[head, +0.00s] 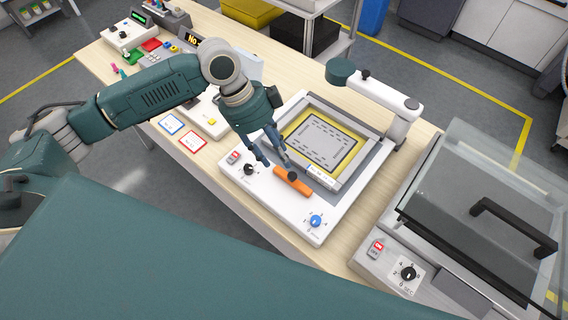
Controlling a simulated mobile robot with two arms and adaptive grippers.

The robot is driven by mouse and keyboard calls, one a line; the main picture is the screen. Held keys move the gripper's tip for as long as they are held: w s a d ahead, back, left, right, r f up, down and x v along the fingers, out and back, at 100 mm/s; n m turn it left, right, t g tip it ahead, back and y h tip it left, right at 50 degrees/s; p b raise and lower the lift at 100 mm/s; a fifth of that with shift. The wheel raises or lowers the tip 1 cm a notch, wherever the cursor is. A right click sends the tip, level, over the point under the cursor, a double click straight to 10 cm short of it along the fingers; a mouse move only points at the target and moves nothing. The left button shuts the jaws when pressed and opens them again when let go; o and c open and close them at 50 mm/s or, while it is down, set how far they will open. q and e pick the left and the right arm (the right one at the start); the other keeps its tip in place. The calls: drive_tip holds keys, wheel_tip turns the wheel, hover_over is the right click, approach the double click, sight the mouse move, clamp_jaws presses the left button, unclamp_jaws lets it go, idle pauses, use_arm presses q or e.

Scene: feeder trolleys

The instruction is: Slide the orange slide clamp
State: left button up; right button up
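The orange slide clamp (289,184) is a short orange bar with a dark round knob on top. It lies at the front of the white machine (270,208), just before the framed yellow and grey panel (322,138). My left gripper (275,163) reaches down from the left and its fingertips are just behind and left of the clamp, near the knob. The fingers look spread apart, with nothing seen between them. Whether a finger touches the clamp cannot be told. My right gripper is not in view.
The white machine has a black dial (250,169), a blue dial (316,220) and an overhanging arm (385,97). A machine with a clear lid and black handle (512,225) stands at the right. Red- and blue-edged cards (192,141) and small devices lie on the wooden table (215,168).

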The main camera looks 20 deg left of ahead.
use_arm(q)
drive_tip(key=v, duration=0.3)
drive_tip(key=shift+a+r, duration=0.15)
drive_tip(key=shift+r, duration=0.1)
